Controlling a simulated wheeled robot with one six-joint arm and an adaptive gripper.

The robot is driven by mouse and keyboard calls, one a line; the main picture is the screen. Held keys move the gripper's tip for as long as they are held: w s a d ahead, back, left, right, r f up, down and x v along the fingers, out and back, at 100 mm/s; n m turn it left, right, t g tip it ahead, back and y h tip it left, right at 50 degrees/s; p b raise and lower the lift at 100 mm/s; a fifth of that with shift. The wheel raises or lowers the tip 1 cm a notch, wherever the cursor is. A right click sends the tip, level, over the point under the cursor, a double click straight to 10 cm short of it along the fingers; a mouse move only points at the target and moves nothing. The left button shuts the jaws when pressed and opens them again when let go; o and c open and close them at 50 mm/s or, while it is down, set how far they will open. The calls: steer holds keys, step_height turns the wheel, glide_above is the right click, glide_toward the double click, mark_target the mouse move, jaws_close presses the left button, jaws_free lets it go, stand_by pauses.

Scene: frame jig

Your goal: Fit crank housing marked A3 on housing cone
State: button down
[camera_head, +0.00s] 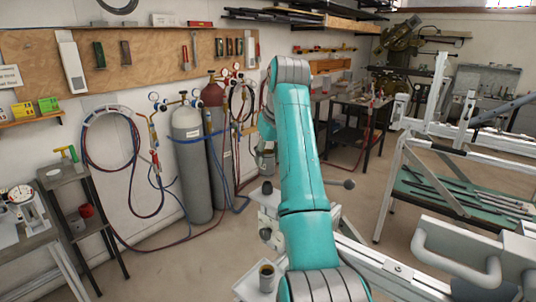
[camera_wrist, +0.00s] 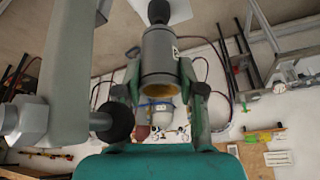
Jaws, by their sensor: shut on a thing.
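In the wrist view a grey hollow cylindrical housing (camera_wrist: 160,52) with a yellowish inside sits between the two fingers of my gripper (camera_wrist: 160,95), which is shut on it. A pale mark, only partly readable, shows on its right side. A black rounded cone (camera_wrist: 158,11) on a pale mount lies just beyond the housing's far end; I cannot tell whether they touch. In the head view my gripper is mostly hidden by my arm; a grey piece (camera_head: 265,158) shows left of the arm, above a black cone (camera_head: 267,187) on the frame jig.
Another dark cone (camera_head: 265,234) and a grey cup-like housing with a yellowish inside (camera_head: 267,279) stand along the jig. A black knob (camera_head: 348,183) juts out right of my arm. Gas cylinders (camera_head: 190,165) stand behind. A dark ball end (camera_wrist: 113,121) lies close left of my gripper.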

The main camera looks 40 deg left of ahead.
steer(key=shift+f, duration=0.1)
steer(key=shift+r, duration=0.45)
stand_by(1.6)
steer(key=shift+r, duration=2.4)
steer(key=shift+s, duration=0.1)
